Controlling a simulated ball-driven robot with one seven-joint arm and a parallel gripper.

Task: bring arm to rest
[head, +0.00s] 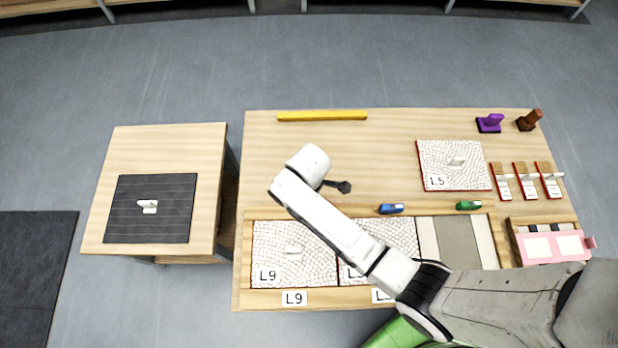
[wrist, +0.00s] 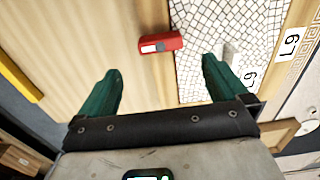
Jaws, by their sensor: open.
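My arm reaches from the lower right across the table (head: 390,160) in the head view. My gripper (head: 343,187) hangs at its end above the table's middle, small and dark there. In the wrist view my gripper (wrist: 160,66) is open, its two green fingers wide apart with nothing held between them. A red block (wrist: 160,43) lies on the wood beyond the fingertips, beside a white mosaic panel (wrist: 205,35). The right finger overlaps that panel in the picture. The red block is not visible in the head view.
The left L9 panel (head: 275,245) sits in the front frame; my arm partly covers its neighbour. Blue (head: 391,209) and green (head: 468,205) blocks lie behind the frame. A yellow bar (head: 322,116) lies at the back. The L5 panel (head: 437,158) lies right. A side table (head: 125,150) stands left.

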